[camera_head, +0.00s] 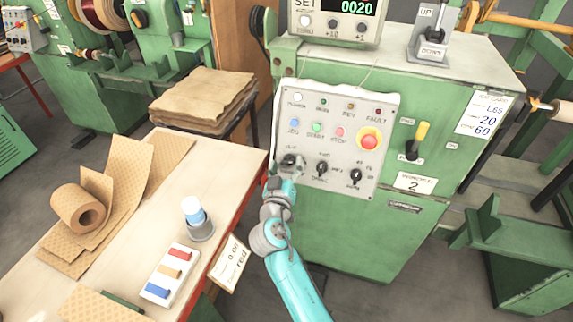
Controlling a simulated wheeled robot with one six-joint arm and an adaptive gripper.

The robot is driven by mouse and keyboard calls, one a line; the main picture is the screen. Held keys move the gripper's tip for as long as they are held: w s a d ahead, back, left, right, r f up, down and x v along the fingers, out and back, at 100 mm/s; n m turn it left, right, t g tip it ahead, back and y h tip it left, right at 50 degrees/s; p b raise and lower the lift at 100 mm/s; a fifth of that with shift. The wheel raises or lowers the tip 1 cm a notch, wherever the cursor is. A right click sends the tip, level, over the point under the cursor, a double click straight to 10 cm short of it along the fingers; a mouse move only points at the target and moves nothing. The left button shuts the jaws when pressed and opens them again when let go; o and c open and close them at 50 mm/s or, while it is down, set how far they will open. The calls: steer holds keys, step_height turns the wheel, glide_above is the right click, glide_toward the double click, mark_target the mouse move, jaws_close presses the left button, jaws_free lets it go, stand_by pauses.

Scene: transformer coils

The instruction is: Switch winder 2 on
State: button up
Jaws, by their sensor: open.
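Winder 2 is the green cabinet (400,225) with a plate (414,182) marked 2. Its grey control panel (338,145) faces me. The panel has a top row of small lamps, a row with blue, green (317,127) and red buttons, a red mushroom button (369,141) on yellow, and three black rotary knobs along the bottom. My gripper (287,174) is open at the panel's lower left, just below the left knob (288,160). I cannot tell whether it touches the knob.
A counter box (334,23) reading 0020 and an UP/DOWN lever (433,38) stand on the cabinet top. A table (226,163) at left holds a brown paper roll (78,208), a cup (199,229) and a colour-block tray (170,276). Another green winder stands at back left.

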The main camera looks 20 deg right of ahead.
steer(key=shift+w+d, duration=0.15)
steer(key=shift+w, duration=0.1)
steer(key=c, duration=1.1)
steer(key=shift+c, duration=0.2)
steer(key=shift+m+g+h, duration=0.3)
steer(key=shift+m+h, duration=0.35)
steer(key=shift+m, duration=0.85)
steer(key=shift+m+g+h, duration=0.3)
steer(key=shift+m+h, duration=0.35)
steer(key=shift+m, duration=0.85)
